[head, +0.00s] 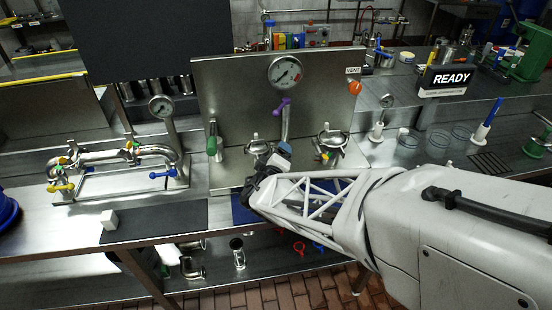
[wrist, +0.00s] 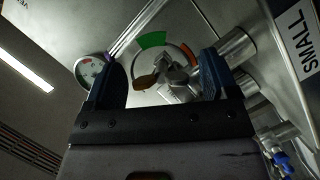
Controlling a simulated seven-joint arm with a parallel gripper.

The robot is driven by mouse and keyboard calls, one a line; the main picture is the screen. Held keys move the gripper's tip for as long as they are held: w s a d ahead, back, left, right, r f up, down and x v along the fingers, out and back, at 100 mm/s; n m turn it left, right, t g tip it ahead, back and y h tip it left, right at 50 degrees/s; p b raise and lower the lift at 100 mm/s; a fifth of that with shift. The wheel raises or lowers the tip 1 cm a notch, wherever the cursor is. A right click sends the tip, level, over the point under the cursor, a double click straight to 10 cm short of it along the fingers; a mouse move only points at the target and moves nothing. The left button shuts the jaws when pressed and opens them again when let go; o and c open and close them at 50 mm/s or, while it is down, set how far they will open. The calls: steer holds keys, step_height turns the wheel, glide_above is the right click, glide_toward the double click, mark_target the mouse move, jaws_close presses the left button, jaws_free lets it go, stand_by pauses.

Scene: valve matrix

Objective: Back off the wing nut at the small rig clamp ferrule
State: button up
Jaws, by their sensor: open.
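In the wrist view, a bronze-coloured wing nut (wrist: 146,81) shows beside a bright steel clamp ferrule (wrist: 178,84). A white-faced dial with green and orange arcs lies around them. My gripper (wrist: 161,72) is open, with one dark blue finger on each side of the nut and clamp in this view. I cannot tell its distance from the nut, and I see no clear contact. A SMALL label (wrist: 300,40) is at the right. In the head view my gripper (head: 268,168) is in front of the steel panel, hiding part of the left clamp (head: 259,148).
In the head view, another clamp (head: 327,144) stands right of my gripper. A purple-handled valve (head: 281,107) and gauge (head: 285,72) are above, a green handle (head: 212,140) at the left. Piping with a blue handle (head: 163,174) is further left. A blue valve handle (wrist: 282,160) shows in the wrist view.

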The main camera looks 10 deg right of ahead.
steer(key=c, duration=0.9)
steer(key=shift+n, duration=0.3)
steer(key=n+t+h, duration=0.1)
steer(key=n, duration=0.2)
steer(key=shift+n+t+h, duration=0.3)
steer(key=shift+n+h, duration=0.2)
steer(key=shift+n, duration=0.3)
steer(key=o, duration=0.9)
